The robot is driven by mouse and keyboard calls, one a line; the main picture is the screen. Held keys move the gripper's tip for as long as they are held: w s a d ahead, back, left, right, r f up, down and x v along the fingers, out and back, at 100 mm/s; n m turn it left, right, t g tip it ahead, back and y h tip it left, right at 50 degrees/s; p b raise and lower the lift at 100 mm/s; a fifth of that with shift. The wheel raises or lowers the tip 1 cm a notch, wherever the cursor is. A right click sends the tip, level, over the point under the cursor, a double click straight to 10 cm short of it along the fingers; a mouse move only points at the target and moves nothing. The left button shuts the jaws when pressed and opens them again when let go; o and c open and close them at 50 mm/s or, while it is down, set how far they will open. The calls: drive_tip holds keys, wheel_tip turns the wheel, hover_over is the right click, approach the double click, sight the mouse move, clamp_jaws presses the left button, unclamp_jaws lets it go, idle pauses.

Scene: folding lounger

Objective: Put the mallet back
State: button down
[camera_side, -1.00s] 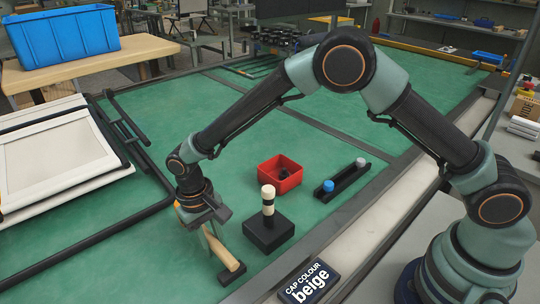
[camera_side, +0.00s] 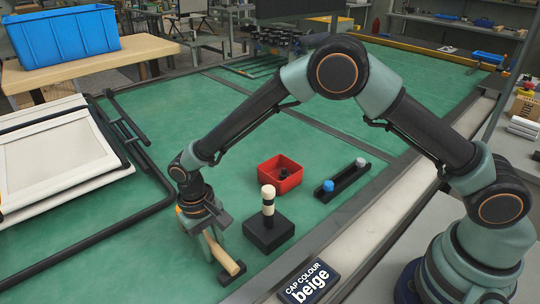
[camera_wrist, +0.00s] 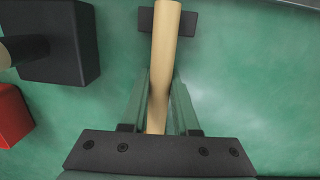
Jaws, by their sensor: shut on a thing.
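The mallet's pale wooden handle (camera_side: 227,258) slants down and right from my gripper (camera_side: 207,234) in the side view. My gripper is shut on the handle. In the wrist view, the handle (camera_wrist: 165,55) runs up from between the two fingers (camera_wrist: 160,88), and its far end crosses over a small dark block (camera_wrist: 145,22). That block (camera_side: 229,279) lies by the handle's end in the side view. I cannot tell whether the handle touches it.
A black base (camera_side: 269,236) with an upright beige-and-black post (camera_side: 268,201) stands just right of my gripper. Beyond are a red bin (camera_side: 280,175) and a black rack (camera_side: 343,183) with blue and grey caps. A lounger frame (camera_side: 60,150) lies left. A sign (camera_side: 309,281) reads "CAP COLOUR beige".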

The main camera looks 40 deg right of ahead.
drive_tip(key=c, duration=0.6)
unclamp_jaws()
drive_tip(key=r, duration=0.7)
drive_tip(key=w+r, duration=0.1)
drive_tip(key=r, duration=0.3)
drive_tip(key=shift+w+a, duration=0.1)
drive_tip(key=shift+a, duration=0.25)
drive_tip(key=s+d+r+t+y, duration=0.1)
drive_tip(key=s+d+r+t, duration=0.2)
drive_tip(key=d+r, duration=1.05)
drive_tip(key=s+d+r+t, duration=0.1)
drive_tip(key=s+d+t, duration=0.2)
drive_tip(key=s+d, duration=0.6)
drive_tip(key=d, duration=0.2)
drive_tip(key=shift+s+d+t, duration=0.3)
drive_tip(key=shift+d+t, duration=0.05)
drive_tip(key=shift+t, duration=0.05)
